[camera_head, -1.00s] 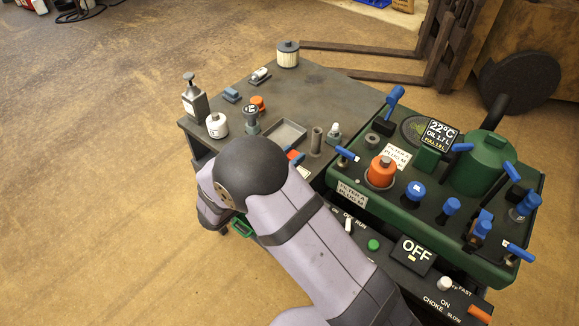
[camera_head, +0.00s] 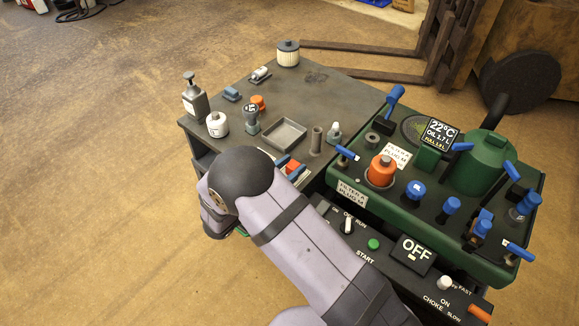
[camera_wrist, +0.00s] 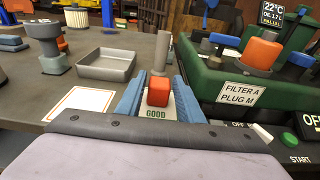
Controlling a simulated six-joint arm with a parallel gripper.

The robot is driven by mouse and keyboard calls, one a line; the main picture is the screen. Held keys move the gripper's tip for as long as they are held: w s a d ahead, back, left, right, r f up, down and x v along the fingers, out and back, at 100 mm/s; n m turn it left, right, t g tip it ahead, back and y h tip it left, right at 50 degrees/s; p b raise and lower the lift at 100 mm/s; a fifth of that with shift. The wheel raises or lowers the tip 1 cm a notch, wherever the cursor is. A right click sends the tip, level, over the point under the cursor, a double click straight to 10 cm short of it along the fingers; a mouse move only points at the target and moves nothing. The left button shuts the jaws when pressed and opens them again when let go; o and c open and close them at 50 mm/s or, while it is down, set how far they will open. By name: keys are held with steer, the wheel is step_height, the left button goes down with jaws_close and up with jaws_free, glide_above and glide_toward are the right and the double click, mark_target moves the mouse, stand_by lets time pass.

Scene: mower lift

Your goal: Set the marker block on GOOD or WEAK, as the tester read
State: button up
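The marker block (camera_wrist: 158,92) is a small red-orange block. In the wrist view it stands at the far part of a pale card marked GOOD (camera_wrist: 156,114), with the lettering showing in front of it. My gripper (camera_wrist: 157,88) has its two blue fingers on either side of the block. The fingers look apart from its sides, with slivers of the card showing between. In the head view my arm hides part of this spot. A second pale card with an orange border (camera_wrist: 78,103) lies to the left; I cannot read any word on it.
A shallow grey tray (camera_wrist: 106,64) and a grey post (camera_wrist: 161,53) stand just behind. The green machine (camera_head: 350,182) with blue handles and an orange cap (camera_head: 382,170) is close on the right. A white jar (camera_head: 217,125) and a pump bottle (camera_head: 195,100) stand at the bench's left.

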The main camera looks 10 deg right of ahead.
steer(key=shift+o, duration=0.7)
steer(key=shift+r, duration=0.2)
steer(key=b+v, duration=0.2)
steer(key=v, duration=1)
steer(key=s+d+m+g, duration=0.2)
steer(key=d+m+g, duration=0.1)
steer(key=d, duration=0.2)
steer(key=s+d+f+m+g+y, duration=0.1)
steer(key=s+d+m+g, duration=0.2)
steer(key=d+m+g, duration=0.1)
steer(key=s+d+f+m+g, duration=0.1)
steer(key=s+d+m+g, duration=0.1)
steer(key=d, duration=0.5)
steer(key=shift+s+m+g, duration=0.25)
steer(key=shift+m+g, duration=0.45)
steer(key=shift+g, duration=0.1)
steer(key=s+d+m+g+y, duration=0.1)
steer(key=s+m+y, duration=0.7)
steer(key=m, duration=0.8)
steer(key=f+y, duration=0.1)
steer(key=y, duration=0.1)
steer(key=shift+s+d+m+y, duration=0.2)
steer(key=shift+s+m+y, duration=0.1)
steer(key=shift+s, duration=0.05)
